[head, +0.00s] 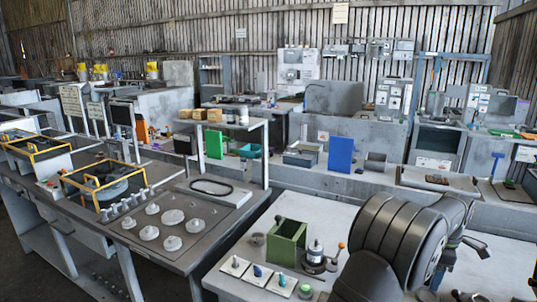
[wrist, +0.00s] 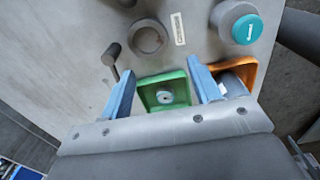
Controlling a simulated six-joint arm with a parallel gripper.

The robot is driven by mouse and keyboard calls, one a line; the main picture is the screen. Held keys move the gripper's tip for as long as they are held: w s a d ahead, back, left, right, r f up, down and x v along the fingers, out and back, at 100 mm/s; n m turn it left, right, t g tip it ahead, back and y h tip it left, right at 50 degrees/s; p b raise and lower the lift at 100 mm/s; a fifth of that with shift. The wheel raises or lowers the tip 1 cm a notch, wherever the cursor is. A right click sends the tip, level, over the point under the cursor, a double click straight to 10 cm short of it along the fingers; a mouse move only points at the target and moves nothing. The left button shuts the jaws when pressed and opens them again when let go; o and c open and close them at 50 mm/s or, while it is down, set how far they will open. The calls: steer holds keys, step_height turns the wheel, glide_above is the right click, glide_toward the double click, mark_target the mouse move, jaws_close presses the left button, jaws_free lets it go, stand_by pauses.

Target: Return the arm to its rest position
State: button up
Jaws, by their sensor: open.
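In the wrist view, my gripper (wrist: 159,66) shows two blue fingers spread apart, with nothing clamped between them. Behind the gap is a green square piece (wrist: 150,92) with a round metal centre. I cannot tell how far it is from the fingers. In the head view, my dark arm fills the lower right over the pale front bench (head: 335,218). My fingers cannot be made out there.
The front bench holds a green open box (head: 287,243), a small device with an orange-knobbed lever (head: 318,258) and white plates with coloured knobs (head: 258,272). In the wrist view, a teal button (wrist: 246,29) and an orange frame (wrist: 246,72) are near the right finger.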

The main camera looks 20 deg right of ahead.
steer(key=shift+w+d+f, duration=0.15)
steer(key=shift+d+f, duration=0.25)
steer(key=shift+d, duration=0.1)
steer(key=shift+w+d+f, duration=0.15)
steer(key=shift+d+f, duration=0.2)
steer(key=shift+d, duration=0.15)
step_height(320, 180, down, 2)
steer(key=shift+f, duration=1.1)
